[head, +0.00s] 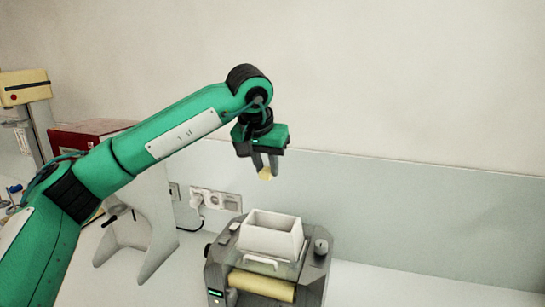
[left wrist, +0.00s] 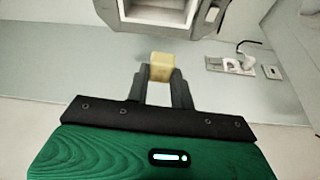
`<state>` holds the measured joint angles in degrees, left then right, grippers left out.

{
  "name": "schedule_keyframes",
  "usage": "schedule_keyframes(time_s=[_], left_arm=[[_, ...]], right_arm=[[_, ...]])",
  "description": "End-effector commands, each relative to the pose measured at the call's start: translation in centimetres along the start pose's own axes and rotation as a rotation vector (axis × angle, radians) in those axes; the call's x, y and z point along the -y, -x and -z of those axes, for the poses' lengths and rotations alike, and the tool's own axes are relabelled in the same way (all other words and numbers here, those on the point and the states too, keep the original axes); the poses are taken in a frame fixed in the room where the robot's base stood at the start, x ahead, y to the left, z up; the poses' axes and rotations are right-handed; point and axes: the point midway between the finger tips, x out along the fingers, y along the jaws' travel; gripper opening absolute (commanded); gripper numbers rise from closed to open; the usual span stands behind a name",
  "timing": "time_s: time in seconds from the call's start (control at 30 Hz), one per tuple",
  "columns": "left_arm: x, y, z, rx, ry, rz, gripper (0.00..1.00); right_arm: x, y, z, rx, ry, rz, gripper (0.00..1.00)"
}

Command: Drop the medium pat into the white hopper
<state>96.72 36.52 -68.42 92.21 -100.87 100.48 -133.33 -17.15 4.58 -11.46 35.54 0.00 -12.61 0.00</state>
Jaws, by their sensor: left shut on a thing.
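My left gripper (head: 266,168) is shut on a pale yellow pat (head: 265,174), held between its fingertips. The left wrist view shows the pat (left wrist: 161,67) as a small yellow block between the two dark fingers (left wrist: 161,84). The white hopper (head: 270,234) is an open-topped box on top of the grey machine. In the head view the gripper and pat are above the hopper, apart from it. In the left wrist view the hopper (left wrist: 158,20) shows at the top, beyond the pat. My right gripper is not in view.
The grey machine (head: 222,266) has a yellowish roller (head: 262,286) at its front and a knob (head: 321,245) at right. Wall sockets with a plug (head: 214,199) are behind. A white stand (head: 145,230) and a red box (head: 85,136) are at left. The counter at right is clear.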

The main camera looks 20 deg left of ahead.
Motion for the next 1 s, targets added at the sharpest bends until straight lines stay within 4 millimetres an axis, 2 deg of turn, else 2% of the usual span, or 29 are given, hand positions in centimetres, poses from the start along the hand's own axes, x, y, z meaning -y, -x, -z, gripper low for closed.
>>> schedule_keyframes(time_s=[0.17, 0.6, 0.97, 1.0], left_arm=[[0.0, -0.8, -0.3, 0.0, 0.0, 0.0, 0.02], [0.0, -5.2, -2.2, 0.001, 0.001, 0.0, 0.02], [0.0, -5.5, -2.3, 0.0, 0.001, 0.0, 0.02], [0.0, -5.5, -2.3, 0.0, 0.001, 0.0, 0.31]], right_arm=[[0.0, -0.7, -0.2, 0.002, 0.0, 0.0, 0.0], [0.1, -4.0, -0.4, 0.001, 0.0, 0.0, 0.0], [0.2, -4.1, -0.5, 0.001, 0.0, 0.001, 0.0], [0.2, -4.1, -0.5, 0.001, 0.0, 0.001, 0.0]])
